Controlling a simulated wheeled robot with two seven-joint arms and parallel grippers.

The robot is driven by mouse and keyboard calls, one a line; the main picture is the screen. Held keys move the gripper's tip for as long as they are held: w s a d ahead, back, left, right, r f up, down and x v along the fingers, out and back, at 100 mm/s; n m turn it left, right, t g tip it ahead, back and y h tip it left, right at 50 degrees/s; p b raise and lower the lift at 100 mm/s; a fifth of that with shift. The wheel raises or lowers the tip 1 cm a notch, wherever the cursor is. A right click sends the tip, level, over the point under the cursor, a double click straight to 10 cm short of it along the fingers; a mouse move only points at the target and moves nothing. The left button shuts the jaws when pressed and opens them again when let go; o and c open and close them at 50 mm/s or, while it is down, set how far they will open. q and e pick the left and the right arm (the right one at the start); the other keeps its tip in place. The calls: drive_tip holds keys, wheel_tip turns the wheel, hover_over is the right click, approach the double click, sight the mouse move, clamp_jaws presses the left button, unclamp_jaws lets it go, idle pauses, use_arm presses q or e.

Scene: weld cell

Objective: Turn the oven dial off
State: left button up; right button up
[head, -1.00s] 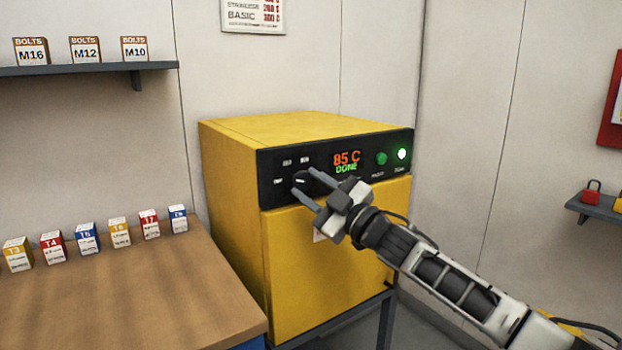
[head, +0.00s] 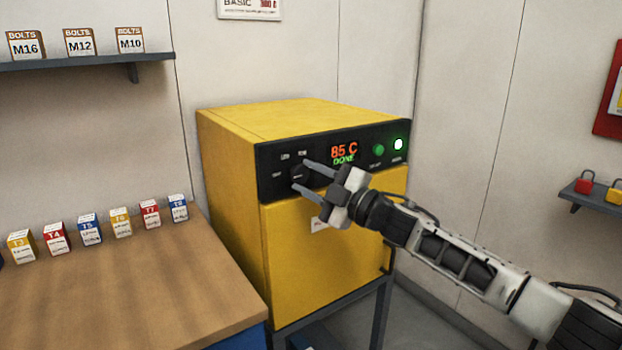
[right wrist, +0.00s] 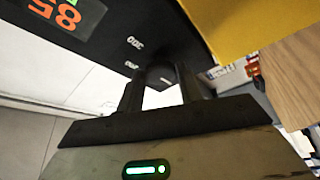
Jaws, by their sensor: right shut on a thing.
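The oven (head: 320,250) is a yellow cabinet with a black control panel. Its dark round dial (head: 298,174) is at the panel's left part, with a small pale mark on its face; which label the mark points at is too small to tell. My right gripper (head: 299,175) is shut on the dial, one finger above it and one below. In the right wrist view the dial (right wrist: 160,76) shows between the two dark fingers, partly hidden by them. The display (head: 344,152) reads 85 C and DONE. My left gripper is not in view.
A green button (head: 378,150) and a lit lamp (head: 398,144) are right of the display. A wooden bench (head: 130,285) with several labelled boxes stands at the left. A shelf (head: 90,61) with bolt boxes hangs above. Red and yellow padlocks lie on a right shelf (head: 600,195).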

drive_tip(key=o, duration=1)
use_arm(q)
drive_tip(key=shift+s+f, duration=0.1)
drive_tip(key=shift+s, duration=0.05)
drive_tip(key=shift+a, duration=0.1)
drive_tip(key=b, duration=0.1)
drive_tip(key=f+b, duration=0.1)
drive_tip(key=b, duration=0.1)
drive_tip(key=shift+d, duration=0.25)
use_arm(e)
drive_tip(key=v, duration=1.6)
